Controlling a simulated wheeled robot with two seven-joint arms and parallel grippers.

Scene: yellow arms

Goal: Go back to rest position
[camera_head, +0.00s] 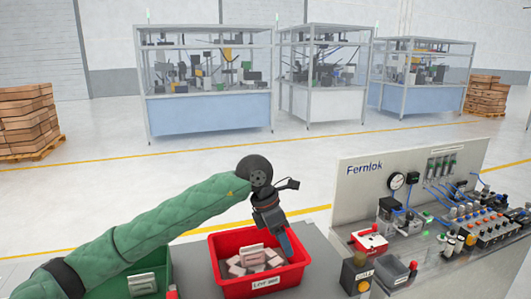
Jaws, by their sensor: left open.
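My left arm, in a green quilted sleeve, reaches in from the left. Its left gripper (285,243) points down at the right side of the red bin (263,291). The gripper is open; its fingers overlap the bin's opening in the picture, and I cannot tell how deep they reach. The bin holds several pale blocks (237,270) and a larger pale piece (252,254). My right gripper is not in view.
A Fernlok panel (357,170) with gauges, tubes and valves stands right of the red bin.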

